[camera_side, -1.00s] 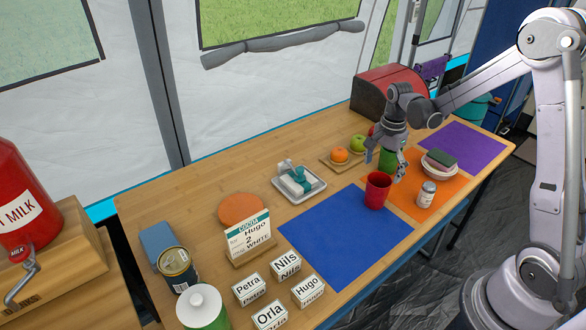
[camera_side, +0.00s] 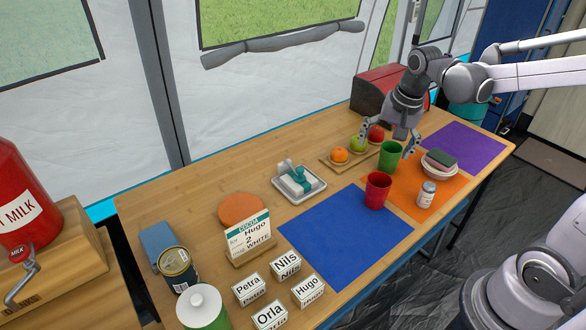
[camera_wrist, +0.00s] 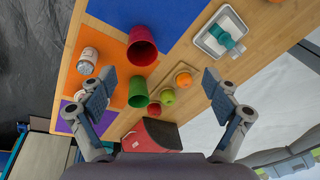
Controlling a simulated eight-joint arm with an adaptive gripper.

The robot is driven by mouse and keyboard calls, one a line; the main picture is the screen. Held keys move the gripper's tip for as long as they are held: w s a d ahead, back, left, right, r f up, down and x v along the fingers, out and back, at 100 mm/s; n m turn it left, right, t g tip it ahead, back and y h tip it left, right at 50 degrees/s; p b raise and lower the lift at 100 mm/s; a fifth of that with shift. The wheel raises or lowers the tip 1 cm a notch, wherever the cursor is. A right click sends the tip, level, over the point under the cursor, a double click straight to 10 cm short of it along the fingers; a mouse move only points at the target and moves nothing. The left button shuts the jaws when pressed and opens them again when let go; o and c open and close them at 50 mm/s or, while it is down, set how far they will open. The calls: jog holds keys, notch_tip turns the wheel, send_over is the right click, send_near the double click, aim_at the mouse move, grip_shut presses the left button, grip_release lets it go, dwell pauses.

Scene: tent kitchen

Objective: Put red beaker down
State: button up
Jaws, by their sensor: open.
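The red beaker (camera_side: 377,190) stands upright at the border between the blue mat (camera_side: 335,240) and the orange mat (camera_side: 407,204); its exact footing is unclear. It also shows in the wrist view (camera_wrist: 142,46). The green beaker (camera_side: 390,156) stands upright just behind it, and shows below it in the wrist view (camera_wrist: 137,92). My gripper (camera_side: 388,140) is open and empty, with its fingers spread above and behind the beakers. In the wrist view the gap between my fingers (camera_wrist: 160,80) holds nothing.
A white jar (camera_side: 426,195) and a bowl with a sponge (camera_side: 440,162) stand right of the beakers. A fruit board (camera_side: 345,163), a butter dish (camera_side: 299,184) and a red bread box (camera_side: 376,88) are behind. The blue mat's middle is clear.

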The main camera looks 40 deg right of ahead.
jog(key=s+a+r+n+t, duration=0.2)
jog(key=s+a+n+t, duration=0.2)
jog(key=s+a+n, duration=0.4)
jog(key=a+n, duration=0.1)
jog(key=n, duration=0.2)
jog(key=shift+t+y, duration=0.3)
